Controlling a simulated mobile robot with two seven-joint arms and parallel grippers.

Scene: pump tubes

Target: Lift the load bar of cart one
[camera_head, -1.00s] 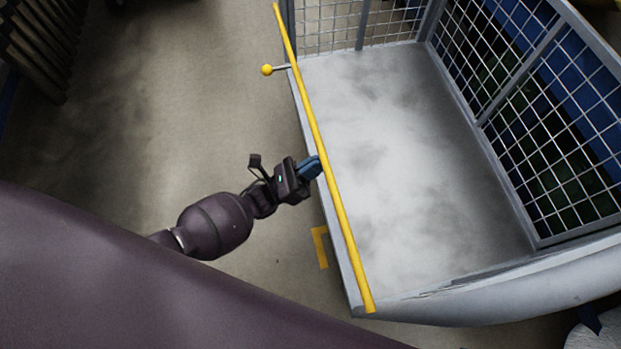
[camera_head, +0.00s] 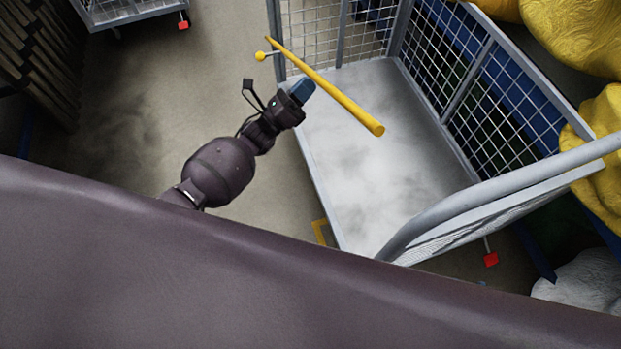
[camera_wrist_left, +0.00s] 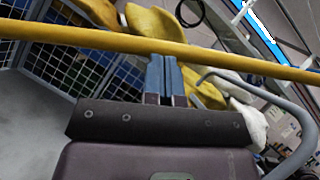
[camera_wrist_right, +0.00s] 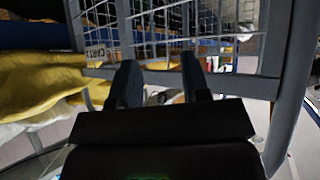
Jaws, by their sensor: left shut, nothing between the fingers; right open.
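The yellow load bar (camera_head: 335,92) of the cart slants across the open side of the cart (camera_head: 385,135) in the head view. Its near end hangs free over the cart bed, and a yellow ball knob (camera_head: 260,56) sits by its far end. My left gripper (camera_head: 303,90) is shut and empty, just left of and close under the bar. In the left wrist view the bar (camera_wrist_left: 100,38) crosses just beyond the shut fingertips (camera_wrist_left: 163,62); I cannot tell if they touch. My right gripper (camera_wrist_right: 160,72) is open and empty, facing grey mesh panels.
Grey mesh walls (camera_head: 480,75) and a curved rail (camera_head: 500,200) bound the cart. Yellow sacks (camera_head: 575,35) lie beyond it. Another cart (camera_head: 125,10) stands at the far left. The floor (camera_head: 150,110) left of my left arm is clear.

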